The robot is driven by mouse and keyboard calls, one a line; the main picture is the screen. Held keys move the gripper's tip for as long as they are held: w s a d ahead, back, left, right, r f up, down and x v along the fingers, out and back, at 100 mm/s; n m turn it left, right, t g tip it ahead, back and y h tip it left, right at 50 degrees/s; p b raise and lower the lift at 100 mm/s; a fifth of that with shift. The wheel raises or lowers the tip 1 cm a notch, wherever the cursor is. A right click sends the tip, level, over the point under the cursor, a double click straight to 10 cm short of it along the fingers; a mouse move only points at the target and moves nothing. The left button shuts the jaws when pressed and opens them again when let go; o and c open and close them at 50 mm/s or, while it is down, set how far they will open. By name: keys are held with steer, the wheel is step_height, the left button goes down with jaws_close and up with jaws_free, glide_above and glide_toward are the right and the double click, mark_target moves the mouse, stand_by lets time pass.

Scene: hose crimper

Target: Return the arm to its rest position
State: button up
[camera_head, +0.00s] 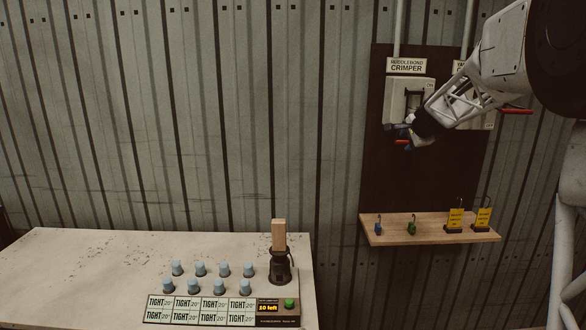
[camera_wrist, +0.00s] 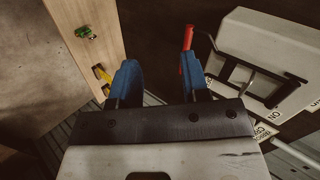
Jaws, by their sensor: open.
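My gripper (camera_head: 402,134) is in front of the left grey switch box (camera_head: 408,92) on the dark wall panel, under the sign ending in "CRIMPER". In the wrist view its two blue fingers (camera_wrist: 158,76) are spread apart with nothing held between them. My arm reaches in from the upper right.
A wooden shelf (camera_head: 400,240) below holds padlocks and yellow tags (camera_head: 456,219). A second switch box with a red handle (camera_head: 516,111) is partly hidden behind my arm. A table (camera_head: 80,265) at lower left bears blue-capped pieces and a black holder (camera_head: 280,268) with a wooden block.

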steer(key=s+a+f+n+g, duration=0.1)
steer(key=s+a+n, duration=0.3)
steer(key=s, duration=0.5)
steer(key=s+a+f+n+g, duration=0.1)
steer(key=s+a+g, duration=0.1)
steer(key=s+a, duration=0.55)
steer(key=s+a+f+n+g, duration=0.1)
steer(key=s+a+n, duration=0.2)
steer(key=s, duration=0.8)
steer(key=s+a+f+n+g, duration=0.1)
steer(key=s+f, duration=0.3)
steer(key=s, duration=0.6)
steer(key=s+a+f+n+g, duration=0.1)
steer(key=s+a+f+n, duration=0.1)
steer(key=s, duration=0.9)
steer(key=s+a+f+n+g+h, duration=0.1)
steer(key=s+f+n, duration=0.3)
steer(key=s, duration=0.7)
step_height(320, 180, down, 3)
steer(key=shift+a+r+g, duration=0.1)
steer(key=shift+a+g, duration=0.2)
steer(key=shift+g, duration=0.1)
